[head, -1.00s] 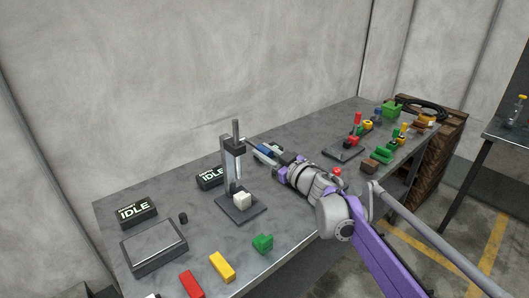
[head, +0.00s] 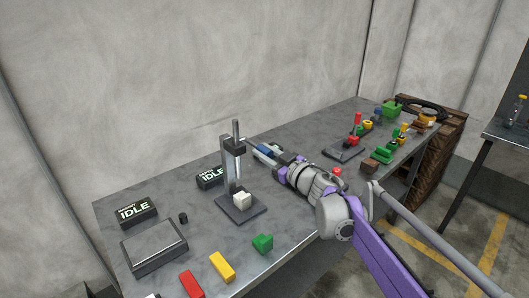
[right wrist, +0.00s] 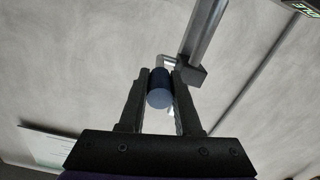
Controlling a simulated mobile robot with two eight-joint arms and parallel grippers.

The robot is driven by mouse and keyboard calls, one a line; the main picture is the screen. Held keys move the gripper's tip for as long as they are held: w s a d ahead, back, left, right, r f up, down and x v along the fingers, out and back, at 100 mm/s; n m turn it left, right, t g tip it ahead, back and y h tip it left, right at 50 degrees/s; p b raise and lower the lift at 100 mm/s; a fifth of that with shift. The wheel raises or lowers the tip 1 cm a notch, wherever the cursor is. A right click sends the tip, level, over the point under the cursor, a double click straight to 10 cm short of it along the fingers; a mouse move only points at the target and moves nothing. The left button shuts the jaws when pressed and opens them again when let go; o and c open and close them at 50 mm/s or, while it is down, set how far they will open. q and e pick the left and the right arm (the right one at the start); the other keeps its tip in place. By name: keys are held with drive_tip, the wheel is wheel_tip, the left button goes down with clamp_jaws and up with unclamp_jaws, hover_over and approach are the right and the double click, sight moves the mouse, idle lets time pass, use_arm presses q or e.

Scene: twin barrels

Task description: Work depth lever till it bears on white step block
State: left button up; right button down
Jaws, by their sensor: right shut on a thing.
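The depth gauge stand (head: 229,170) rises from a dark base plate on the bench. A grey rod (head: 238,165) hangs from its head above the white step block (head: 241,199). A gap shows between rod and block. The lever runs from the head toward my right gripper (head: 277,157), right of the stand. In the right wrist view my right gripper (right wrist: 160,88) is shut on the lever's dark blue round knob (right wrist: 159,98). In the head view the fingers and knob are too small to tell clearly. My left gripper is not in view.
Two IDLE boxes (head: 134,212) (head: 210,177), a grey plate (head: 154,247), and green (head: 263,243), yellow (head: 222,267) and red (head: 191,284) blocks lie around the stand. Several coloured parts and a red-handled fixture (head: 344,152) stand farther right. A wall is behind.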

drive_tip(key=shift+f, duration=0.1)
drive_tip(key=shift+w+a+f+t+y+b, duration=0.25)
drive_tip(key=shift+f+t+y+b, duration=0.4)
drive_tip(key=shift+f+t+b, duration=0.3)
drive_tip(key=shift+w+a+f+t+y+b, duration=0.1)
drive_tip(key=shift+w+f+t+y+b, duration=0.1)
drive_tip(key=shift+f+t+y+b, duration=0.6)
drive_tip(key=shift+w+a+f+t+y+b, duration=0.25)
drive_tip(key=shift+f+t+y+b, duration=0.3)
drive_tip(key=shift+f+t+b, duration=0.45)
